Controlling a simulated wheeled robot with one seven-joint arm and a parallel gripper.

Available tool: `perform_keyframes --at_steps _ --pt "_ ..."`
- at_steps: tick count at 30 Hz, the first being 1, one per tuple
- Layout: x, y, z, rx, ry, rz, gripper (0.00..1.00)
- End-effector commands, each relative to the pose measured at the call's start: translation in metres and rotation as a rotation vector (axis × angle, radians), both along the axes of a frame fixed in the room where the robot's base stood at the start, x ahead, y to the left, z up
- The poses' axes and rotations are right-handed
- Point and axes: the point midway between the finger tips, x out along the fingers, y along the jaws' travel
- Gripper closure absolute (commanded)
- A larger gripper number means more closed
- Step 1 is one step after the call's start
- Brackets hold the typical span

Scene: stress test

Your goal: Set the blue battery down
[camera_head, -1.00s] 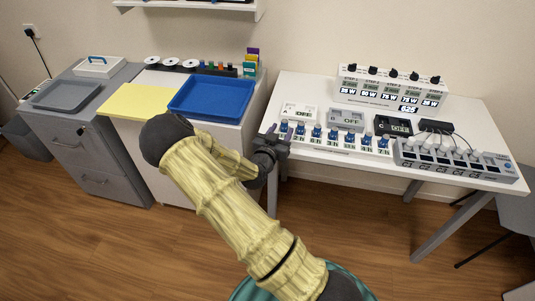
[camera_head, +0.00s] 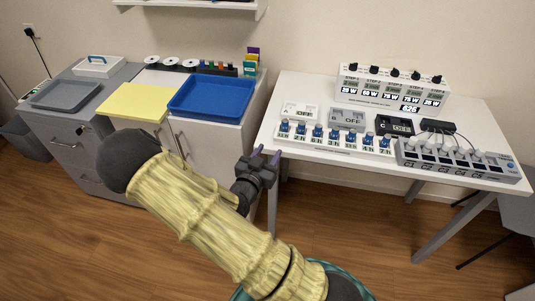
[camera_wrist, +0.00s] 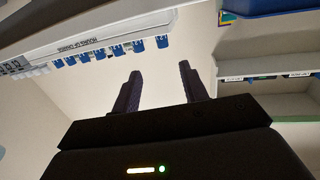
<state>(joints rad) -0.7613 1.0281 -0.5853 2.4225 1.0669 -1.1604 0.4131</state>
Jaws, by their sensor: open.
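Several small blue batteries (camera_head: 334,133) stand in a row in a white labelled rack (camera_head: 336,147) at the front left of the white table. They also show as blue blocks (camera_wrist: 112,51) at the upper left of the wrist view. I cannot tell which one the task means. My gripper (camera_head: 267,153) is just off the table's front left corner, below and left of the row. In the wrist view my gripper (camera_wrist: 158,78) has its two dark purple fingers apart, with nothing between them. It touches no battery.
A blue tray (camera_head: 211,98) lies on the left cabinet. Floor shows between cabinet and table.

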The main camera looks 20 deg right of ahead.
Motion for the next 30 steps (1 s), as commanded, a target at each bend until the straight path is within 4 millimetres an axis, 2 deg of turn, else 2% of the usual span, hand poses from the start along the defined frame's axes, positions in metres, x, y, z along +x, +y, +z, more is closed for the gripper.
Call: perform_keyframes --at_steps 10,17,20,23,26,30 --pt "0.0 -0.002 -0.003 0.024 0.019 -0.006 0.56" --pt "-0.005 0.001 -0.031 0.268 0.229 0.0 0.56" --pt "-0.011 0.014 -0.041 0.411 0.365 0.043 0.56" --pt "-0.02 0.031 -0.042 0.528 0.496 0.114 0.56" --pt "-0.032 0.048 -0.034 0.615 0.617 0.203 0.56" --pt "-0.055 0.068 -0.013 0.679 0.778 0.348 0.56"
